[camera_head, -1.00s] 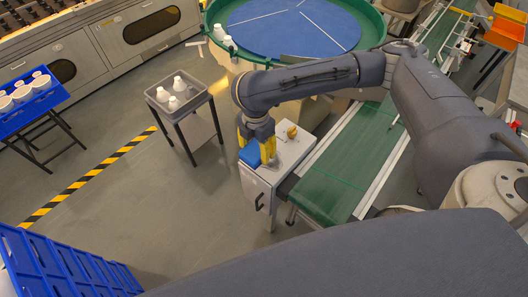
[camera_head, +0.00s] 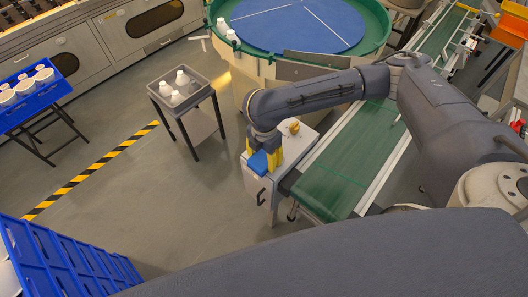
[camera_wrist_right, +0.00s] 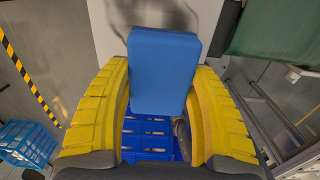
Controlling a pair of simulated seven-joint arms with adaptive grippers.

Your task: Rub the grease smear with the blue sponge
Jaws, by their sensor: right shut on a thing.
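The blue sponge (camera_head: 258,162) is held between the yellow fingers of my right gripper (camera_head: 266,163), over the near left part of the small white cabinet's top (camera_head: 302,146). In the right wrist view the sponge (camera_wrist_right: 163,68) stands out between the two fingers (camera_wrist_right: 160,110), which are shut on it. I cannot tell whether it touches the cabinet. I cannot make out the grease smear; the sponge and gripper hide part of the surface. My left gripper is not in view.
A yellow knob (camera_head: 292,126) sits on the cabinet top, close behind the gripper. A green conveyor belt (camera_head: 350,165) runs along the right. A grey bin with white bottles (camera_head: 181,92) stands left, beyond open floor. Blue crates (camera_head: 60,262) are at lower left.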

